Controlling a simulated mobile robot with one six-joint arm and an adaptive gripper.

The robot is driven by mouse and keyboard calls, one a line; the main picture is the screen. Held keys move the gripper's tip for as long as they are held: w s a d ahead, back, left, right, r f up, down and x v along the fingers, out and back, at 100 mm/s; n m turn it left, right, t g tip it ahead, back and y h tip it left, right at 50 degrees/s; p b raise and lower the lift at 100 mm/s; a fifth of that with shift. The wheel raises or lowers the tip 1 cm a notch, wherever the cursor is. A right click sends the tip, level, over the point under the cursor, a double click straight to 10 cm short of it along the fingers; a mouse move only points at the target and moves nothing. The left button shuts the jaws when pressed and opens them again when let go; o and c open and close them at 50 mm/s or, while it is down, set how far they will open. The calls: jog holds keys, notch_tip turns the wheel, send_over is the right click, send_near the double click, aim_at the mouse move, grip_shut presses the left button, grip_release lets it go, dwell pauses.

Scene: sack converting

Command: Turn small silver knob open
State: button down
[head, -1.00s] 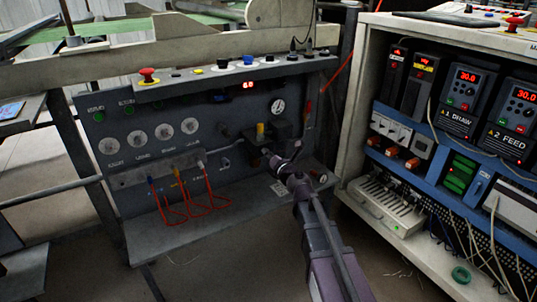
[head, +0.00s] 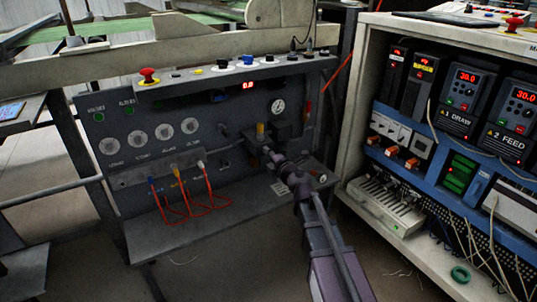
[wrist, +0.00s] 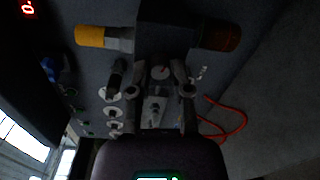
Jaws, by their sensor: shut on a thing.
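In the head view my gripper (head: 268,153) reaches to the fittings at the right of the grey control panel (head: 215,140), below a yellow-topped valve (head: 261,129). The yellow top (wrist: 90,36) is to the left and a dark amber part (wrist: 220,37) to the right. In the head view the knob is hidden by my gripper.
A pressure gauge (head: 278,106) is just above my gripper. Red hoses (head: 185,205) loop below the panel at left. A white cabinet with drives (head: 465,92) stands close on the right. A red mushroom button (head: 149,75) is on the top ledge.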

jog(key=c, duration=0.5)
grip_release()
jog(key=shift+c, duration=0.2)
jog(key=shift+n, duration=0.3)
